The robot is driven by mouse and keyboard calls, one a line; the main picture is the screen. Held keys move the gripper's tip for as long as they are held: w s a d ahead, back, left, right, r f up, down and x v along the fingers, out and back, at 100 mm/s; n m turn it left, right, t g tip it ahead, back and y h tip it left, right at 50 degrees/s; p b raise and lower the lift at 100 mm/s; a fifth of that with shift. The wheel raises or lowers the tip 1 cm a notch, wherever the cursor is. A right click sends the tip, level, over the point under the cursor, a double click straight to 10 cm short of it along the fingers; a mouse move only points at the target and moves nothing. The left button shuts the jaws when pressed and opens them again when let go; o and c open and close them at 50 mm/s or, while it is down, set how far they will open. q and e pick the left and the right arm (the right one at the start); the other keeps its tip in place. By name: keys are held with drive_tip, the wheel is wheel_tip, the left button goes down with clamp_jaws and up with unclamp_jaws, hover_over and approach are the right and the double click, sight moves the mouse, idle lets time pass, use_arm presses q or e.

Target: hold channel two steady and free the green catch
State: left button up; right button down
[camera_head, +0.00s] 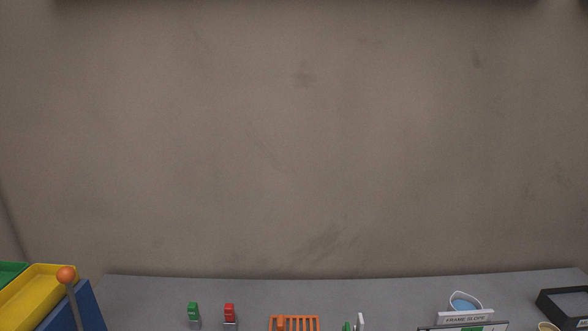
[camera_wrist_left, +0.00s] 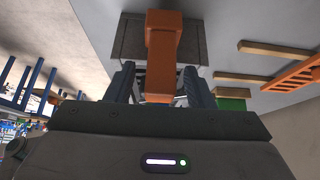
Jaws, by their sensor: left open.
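My left gripper (camera_wrist_left: 159,72) is open in the left wrist view. An orange bar with a wider end (camera_wrist_left: 163,42) lies between its two dark fingers, against a grey block (camera_wrist_left: 129,40). I cannot tell whether the fingers touch it. A green piece (camera_wrist_left: 232,103) is right of the fingers. In the head view, a small green-topped catch (camera_head: 193,309) stands beside a red-topped one (camera_head: 230,311) at the bottom edge. No marking for channel two is readable. Neither gripper shows in the head view.
An orange slotted rack (camera_head: 293,323) is cut off at the bottom; a similar one shows in the wrist view (camera_wrist_left: 294,76). A yellow tray (camera_head: 38,291) and an orange-knobbed lever (camera_head: 66,275) are at left. A labelled holder (camera_head: 465,317) and black tray (camera_head: 545,305) are at right.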

use_arm(q)
drive_tip(key=shift+o, duration=0.5)
drive_tip(key=shift+r, duration=0.1)
drive_tip(key=v, duration=0.7)
drive_tip(key=shift+r, duration=0.2)
drive_tip(key=shift+a, duration=0.1)
